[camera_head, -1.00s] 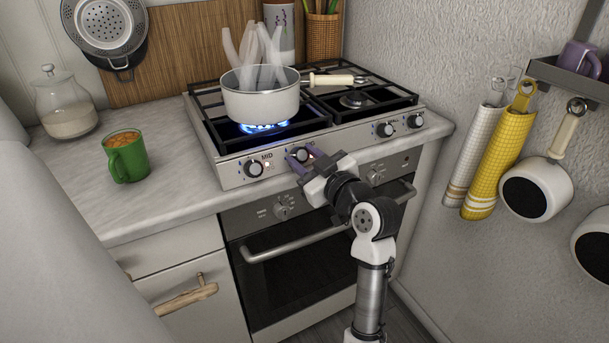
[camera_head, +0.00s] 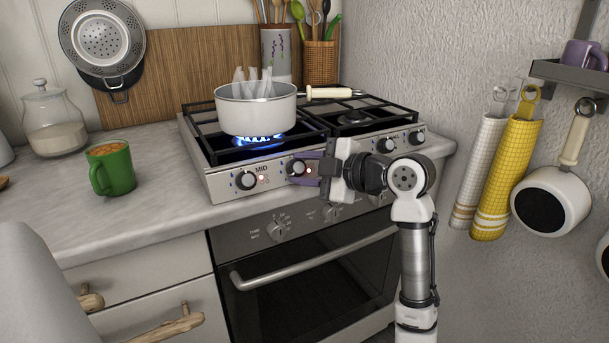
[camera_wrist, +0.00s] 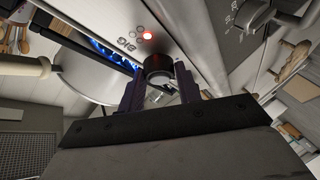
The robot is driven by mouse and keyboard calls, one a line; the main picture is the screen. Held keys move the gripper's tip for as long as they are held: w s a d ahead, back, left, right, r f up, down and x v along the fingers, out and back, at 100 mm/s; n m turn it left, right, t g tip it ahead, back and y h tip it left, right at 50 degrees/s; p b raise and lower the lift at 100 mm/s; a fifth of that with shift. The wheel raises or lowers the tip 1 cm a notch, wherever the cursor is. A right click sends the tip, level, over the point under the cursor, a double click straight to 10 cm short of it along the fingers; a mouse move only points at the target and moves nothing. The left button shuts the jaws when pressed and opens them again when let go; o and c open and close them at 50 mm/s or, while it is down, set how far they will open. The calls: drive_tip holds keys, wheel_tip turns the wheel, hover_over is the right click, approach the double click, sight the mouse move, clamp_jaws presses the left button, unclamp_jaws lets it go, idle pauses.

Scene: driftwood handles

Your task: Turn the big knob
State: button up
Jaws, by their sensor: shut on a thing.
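The big knob (camera_head: 295,168) is a dark round stove knob on the front panel, second from the left. It also shows in the wrist view (camera_wrist: 158,66), near a "BIG" label and a lit red light. My gripper (camera_head: 300,169) comes from the right, its two purple fingers one above the other in the head view. It is shut on the knob, with a finger on each side of it (camera_wrist: 159,82). The fingers and palm hide part of the panel around the knob.
A white pot (camera_head: 256,108) stands over a blue flame on the stove, its handle pointing right. Another knob (camera_head: 246,180), beside the "MID" label, is close on the left. The oven handle (camera_head: 310,260) sticks out below. A green mug (camera_head: 112,168) stands on the counter.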

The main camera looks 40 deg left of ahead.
drive_tip(key=shift+n+h, duration=0.4)
drive_tip(key=shift+n, duration=0.2)
drive_tip(key=o, duration=1)
drive_tip(key=shift+c, duration=0.2)
